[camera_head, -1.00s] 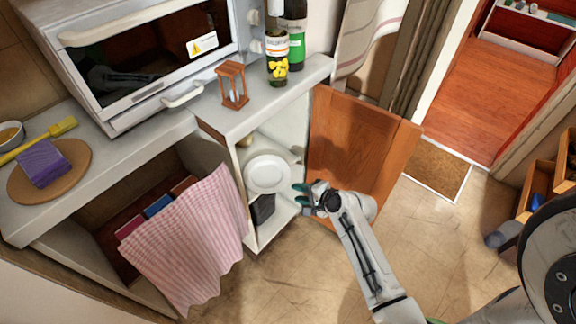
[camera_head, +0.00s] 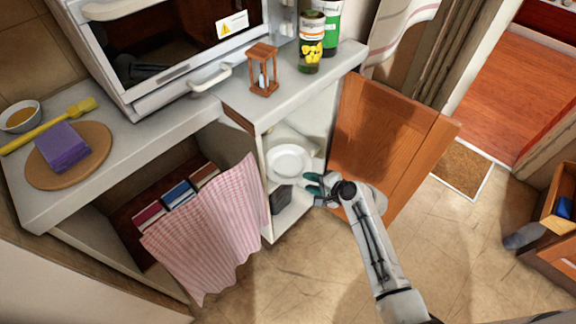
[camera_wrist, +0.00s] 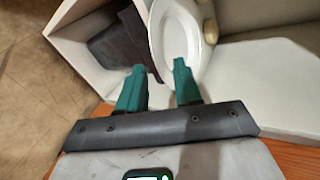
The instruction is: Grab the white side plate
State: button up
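The white side plate (camera_head: 289,162) stands tilted up inside the open cabinet, its round face toward the opening. It also shows in the wrist view (camera_wrist: 178,38), just beyond my fingertips. My gripper (camera_head: 315,184) is at the cabinet opening, to the right of the plate and a little lower. In the wrist view my gripper (camera_wrist: 160,75) has its two green fingers apart with nothing held between them. The right finger overlaps the plate's near edge in that view; I cannot tell whether it touches.
A dark box-like object (camera_head: 281,198) stands in the cabinet below the plate. A pink striped towel (camera_head: 210,235) hangs left of the cabinet. An hourglass (camera_head: 263,72) and jar (camera_head: 310,45) stand on the counter above.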

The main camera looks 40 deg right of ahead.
aim_at(300, 179)
jog(key=x, duration=0.4)
jog(key=shift+f+b, duration=0.25)
jog(key=shift+b, duration=0.1)
grip_shut()
jog(key=shift+w, duration=0.1)
